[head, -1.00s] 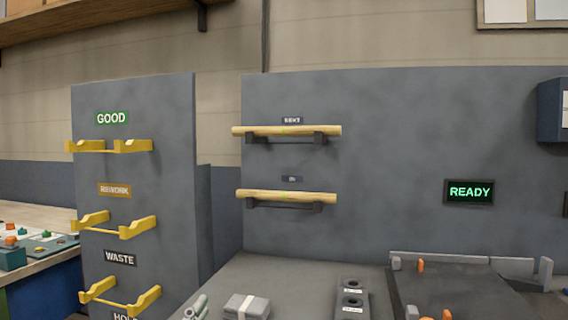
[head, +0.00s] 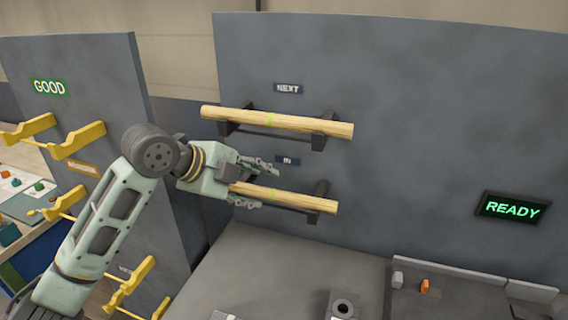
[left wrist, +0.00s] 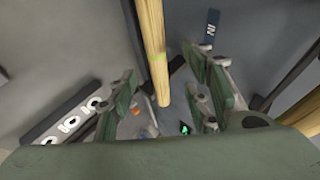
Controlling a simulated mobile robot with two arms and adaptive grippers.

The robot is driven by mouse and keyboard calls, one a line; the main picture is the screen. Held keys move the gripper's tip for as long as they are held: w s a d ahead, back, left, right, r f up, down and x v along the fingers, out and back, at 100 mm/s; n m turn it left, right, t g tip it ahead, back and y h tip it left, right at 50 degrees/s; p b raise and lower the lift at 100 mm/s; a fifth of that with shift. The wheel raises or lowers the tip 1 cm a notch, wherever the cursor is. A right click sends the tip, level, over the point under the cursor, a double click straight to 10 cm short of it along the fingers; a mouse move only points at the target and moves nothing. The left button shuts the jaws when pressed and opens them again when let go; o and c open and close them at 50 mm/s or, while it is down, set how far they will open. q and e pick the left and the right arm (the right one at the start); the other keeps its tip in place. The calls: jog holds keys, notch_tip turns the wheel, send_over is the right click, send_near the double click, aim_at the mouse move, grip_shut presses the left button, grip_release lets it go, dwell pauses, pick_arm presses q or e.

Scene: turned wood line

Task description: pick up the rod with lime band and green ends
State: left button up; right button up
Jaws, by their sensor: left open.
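Two pale wooden rods lie on dark wall brackets, the upper rod (head: 300,124) under the NEXT sign and the lower rod (head: 305,203) under the IN sign. Each shows a thin lime band near its middle; I cannot make out green ends on either. My left gripper (head: 258,186) is open at the lower rod's left half and hides its left end. In the left wrist view, a rod (left wrist: 152,40) with a lime band runs between the spread fingers (left wrist: 168,95); no closed grip shows. My right gripper is not in view.
A grey panel with yellow holders (head: 80,140) and a GOOD sign (head: 50,87) stands at the left, partly behind my left arm. A READY display (head: 510,208) is on the wall at right. The grey bench (head: 290,270) below the rods has some clear room.

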aim_at(275, 194)
pick_arm(q)
jog(key=shift+w+d+f+p, duration=0.2)
jog(key=shift+d+f+p, duration=0.2)
jog(key=shift+d+f, duration=0.2)
jog(key=p+x, duration=0.2)
jog(key=x, duration=0.2)
jog(key=shift+w+d+f, duration=0.1)
jog(key=shift+w+f, duration=0.1)
jog(key=shift+f, duration=0.15)
jog(key=shift+w+d+f, duration=0.1)
jog(key=shift+d+f, duration=0.1)
jog(key=shift+f, duration=0.05)
jog(key=shift+a, duration=0.1)
jog(key=shift+c, duration=0.3)
jog(key=shift+r, duration=0.1)
grip_shut()
